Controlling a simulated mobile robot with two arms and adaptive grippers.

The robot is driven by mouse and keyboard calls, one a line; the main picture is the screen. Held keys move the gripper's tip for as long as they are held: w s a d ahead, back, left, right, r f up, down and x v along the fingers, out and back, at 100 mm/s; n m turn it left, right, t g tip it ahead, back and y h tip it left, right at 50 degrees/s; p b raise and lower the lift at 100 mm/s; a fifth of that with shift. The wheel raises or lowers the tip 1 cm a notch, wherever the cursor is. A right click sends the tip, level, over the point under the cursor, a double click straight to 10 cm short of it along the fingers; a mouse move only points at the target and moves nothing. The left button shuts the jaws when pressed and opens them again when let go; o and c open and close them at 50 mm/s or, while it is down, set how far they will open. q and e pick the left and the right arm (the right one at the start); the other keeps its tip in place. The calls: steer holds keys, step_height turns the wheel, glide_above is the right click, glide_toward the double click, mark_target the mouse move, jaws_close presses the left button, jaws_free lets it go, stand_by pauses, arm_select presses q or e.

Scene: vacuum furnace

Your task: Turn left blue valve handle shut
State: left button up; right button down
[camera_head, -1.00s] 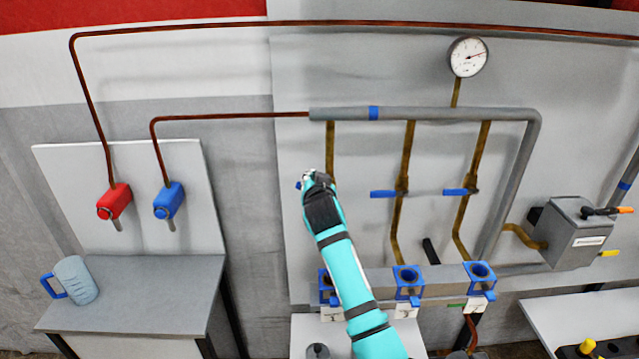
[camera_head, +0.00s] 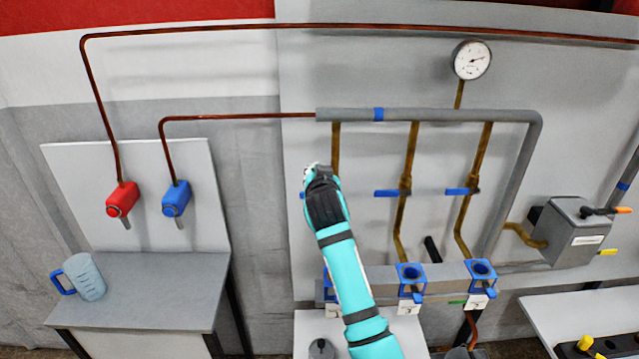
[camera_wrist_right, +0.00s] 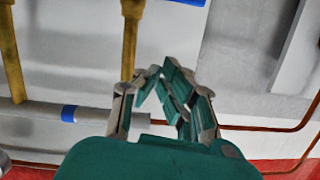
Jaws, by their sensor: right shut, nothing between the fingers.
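The left blue valve handle shows only as a small blue tip (camera_head: 302,195) beside my right gripper, which hides the rest in the head view. In the right wrist view, which looks upside down, a blue bar at the top edge (camera_wrist_right: 188,2) appears to be this handle, next to the brass valve body (camera_wrist_right: 132,9). My right gripper (camera_head: 318,172) is in front of the left brass pipe (camera_head: 336,145). It is shut and empty in the right wrist view (camera_wrist_right: 150,78). Contact with the handle cannot be told. My left gripper is out of view.
Two other blue handles, middle (camera_head: 386,193) and right (camera_head: 457,191), lie horizontal on their brass pipes. The grey header pipe (camera_head: 440,115) runs above. Blue-topped fittings (camera_head: 410,272) sit below. A table with a jug (camera_head: 86,276) stands at left.

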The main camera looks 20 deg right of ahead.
steer(key=b+v, duration=0.1)
steer(key=v, duration=0.4)
steer(key=shift+s, duration=0.25)
steer(key=shift+d, duration=0.15)
